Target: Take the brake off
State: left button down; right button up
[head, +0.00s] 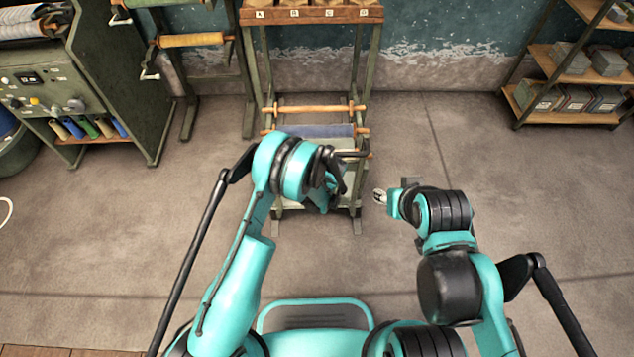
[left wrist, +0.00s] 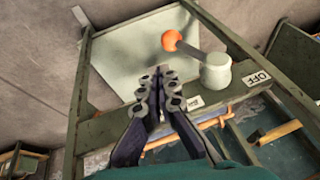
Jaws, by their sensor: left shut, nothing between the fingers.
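In the left wrist view a brake lever has an orange knob (left wrist: 171,40), a short arm and a pale round hub (left wrist: 216,72). It sits on a green frame (left wrist: 110,128). An OFF label (left wrist: 257,78) lies right of the hub; a second label (left wrist: 195,101), too blurred to read, lies below it. The lever arm points up-left, away from OFF. My left gripper (left wrist: 158,88) is shut and empty, below the knob and apart from it in the picture. In the head view my arm hides the lever. My right gripper (head: 380,196) is right of the frame; its opening is unclear.
The loom-like stand (head: 365,90) carries wooden rollers (head: 310,109) and blue cloth (head: 318,131). A control cabinet (head: 110,80) stands at the left, and shelves with grey blocks (head: 570,90) at the right. The floor between stand and shelves is clear.

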pick_arm(q)
jog(key=a+b+x, duration=0.1)
jog(key=b+x, duration=0.2)
jog(key=x, duration=0.5)
jog(key=shift+s+a+f, duration=0.15)
jog(key=shift+s+a, duration=0.1)
jog(key=shift+a, duration=0.05)
pick_arm(e)
notch_tip(320, 180, down, 4)
jog(key=shift+r, duration=0.1)
